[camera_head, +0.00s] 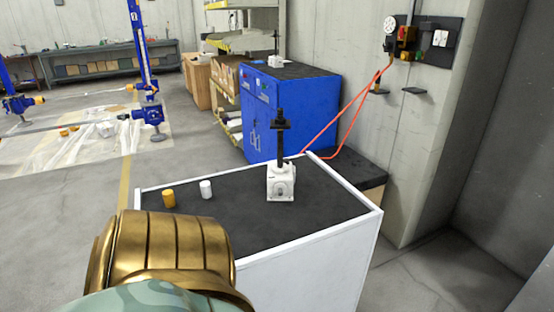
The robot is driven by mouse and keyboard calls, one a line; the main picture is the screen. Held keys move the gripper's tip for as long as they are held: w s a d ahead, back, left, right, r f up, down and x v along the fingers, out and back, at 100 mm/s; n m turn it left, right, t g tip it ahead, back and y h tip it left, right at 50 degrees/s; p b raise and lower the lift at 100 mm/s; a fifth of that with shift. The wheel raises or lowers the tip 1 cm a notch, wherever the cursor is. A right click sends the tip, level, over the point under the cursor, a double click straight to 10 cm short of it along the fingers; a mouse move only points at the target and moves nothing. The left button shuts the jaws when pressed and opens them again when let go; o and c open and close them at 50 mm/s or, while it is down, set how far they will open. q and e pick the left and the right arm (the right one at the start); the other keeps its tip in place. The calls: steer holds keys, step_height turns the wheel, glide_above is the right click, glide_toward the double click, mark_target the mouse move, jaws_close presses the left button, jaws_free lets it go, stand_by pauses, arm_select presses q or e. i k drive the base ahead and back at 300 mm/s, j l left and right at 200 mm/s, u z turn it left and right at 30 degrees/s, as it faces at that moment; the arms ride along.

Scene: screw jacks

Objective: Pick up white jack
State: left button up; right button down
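A white jack (281,184) stands upright on the dark top of a white-edged table (237,219). It has a blocky white body and a tall black screw with a black plate near its top. Nothing touches it. A second, smaller-looking white thing with a dark upright (276,63) stands farther back on the blue cabinet; it resembles a jack. Neither of my grippers is in view. A gold and camouflage-green part at the lower left appears to be mine, and it hides the table's near left part.
An orange cylinder (169,198) and a white cylinder (206,189) stand on the table's left side. The blue cabinet (291,112) is behind the table, with an orange hose (346,117) running down beside it. The tabletop around the jack is clear.

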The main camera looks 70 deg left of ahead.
mark_target(282, 175)
steer(key=i+u, duration=0.45)
steer(key=i+l+u, duration=0.1)
steer(key=i+u, duration=0.35)
steer(key=k, duration=0.1)
